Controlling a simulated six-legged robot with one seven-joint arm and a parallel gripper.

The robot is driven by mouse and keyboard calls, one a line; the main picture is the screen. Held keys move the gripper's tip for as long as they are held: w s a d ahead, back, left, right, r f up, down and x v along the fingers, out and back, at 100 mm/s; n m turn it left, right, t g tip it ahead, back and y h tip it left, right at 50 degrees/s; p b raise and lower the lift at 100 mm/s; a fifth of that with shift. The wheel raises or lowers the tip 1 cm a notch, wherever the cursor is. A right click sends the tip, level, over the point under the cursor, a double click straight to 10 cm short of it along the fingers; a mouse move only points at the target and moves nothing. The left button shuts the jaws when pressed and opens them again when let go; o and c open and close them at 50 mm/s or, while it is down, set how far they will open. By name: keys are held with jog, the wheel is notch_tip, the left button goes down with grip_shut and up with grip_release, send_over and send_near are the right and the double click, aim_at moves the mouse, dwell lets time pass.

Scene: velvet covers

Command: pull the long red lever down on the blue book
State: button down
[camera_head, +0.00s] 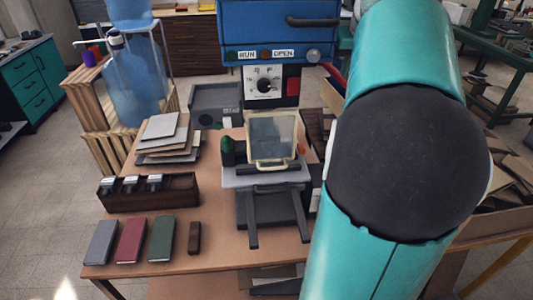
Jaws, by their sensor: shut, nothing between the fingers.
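A blue machine (279,30) with RUN and OPEN labels, a dial and a red square stands at the back of the table. A short piece of a red bar (333,73), which may be the lever, shows at its right side; the rest is hidden behind my arm. A grey-blue book (101,242) lies at the front left of the table, left of a dark red book (131,240) and a green book (162,238). A pale frame around a grey-blue panel (272,135) stands below the machine; I cannot tell what the panel is. My gripper is out of view.
My teal arm blocks the right side. A dark wooden holder (148,193) with several metal-topped pieces, a stack of boards (167,140) and a small brown block (194,238) are on the table. A water bottle (135,85) stands on a crate behind left.

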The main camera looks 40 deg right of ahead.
notch_tip(320, 180, up, 13)
jog(key=shift+s, duration=0.15)
dwell(0.9)
jog(key=shift+s+a+f, duration=0.1)
jog(key=shift+a, duration=0.05)
dwell(0.4)
